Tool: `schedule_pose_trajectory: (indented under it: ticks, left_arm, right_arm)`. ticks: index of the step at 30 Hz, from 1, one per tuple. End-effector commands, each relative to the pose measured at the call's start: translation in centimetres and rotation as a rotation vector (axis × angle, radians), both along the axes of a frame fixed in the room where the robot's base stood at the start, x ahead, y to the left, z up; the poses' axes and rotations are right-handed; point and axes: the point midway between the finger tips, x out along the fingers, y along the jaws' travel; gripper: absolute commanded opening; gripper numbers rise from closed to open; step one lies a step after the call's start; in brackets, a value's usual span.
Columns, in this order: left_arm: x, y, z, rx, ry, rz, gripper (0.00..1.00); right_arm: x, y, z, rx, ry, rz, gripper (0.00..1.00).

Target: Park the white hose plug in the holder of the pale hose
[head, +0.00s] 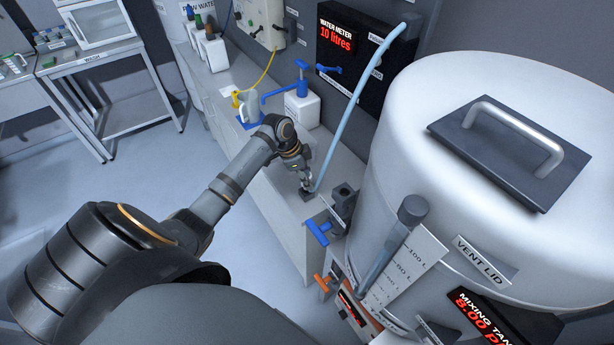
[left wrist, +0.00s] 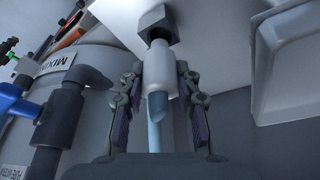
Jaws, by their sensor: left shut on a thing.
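The pale blue hose (head: 350,110) hangs from beside the water meter down to the bench top. My left gripper (head: 306,184) is at its lower end. In the left wrist view my left gripper (left wrist: 162,98) is shut around the white hose plug (left wrist: 158,76), one finger on each side. The pale hose (left wrist: 157,106) shows at the near end of the plug. The plug's narrow far end meets a dark square block, the holder (left wrist: 155,22); I cannot tell how deep it sits. In the head view the holder (head: 307,195) is a small dark block on the bench. My right gripper is not in view.
The big white mixing tank (head: 480,120) fills the right side. A dark fitting (head: 343,196) with a blue handle (head: 318,232) stands close right of the gripper. A jug (head: 249,106) and blue tap (head: 300,84) stand farther back on the bench (head: 275,200).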

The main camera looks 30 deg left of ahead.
Motion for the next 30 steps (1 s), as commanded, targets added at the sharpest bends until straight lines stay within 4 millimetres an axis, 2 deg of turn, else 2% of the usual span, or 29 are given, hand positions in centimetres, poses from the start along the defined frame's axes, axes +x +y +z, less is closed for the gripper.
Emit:
schedule_pose_trajectory:
  ticks: [30]
  left_arm:
    - [-0.02,-0.01,-0.04,0.000,0.000,0.000,0.00]
  right_arm:
    - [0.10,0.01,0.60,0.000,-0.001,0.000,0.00]
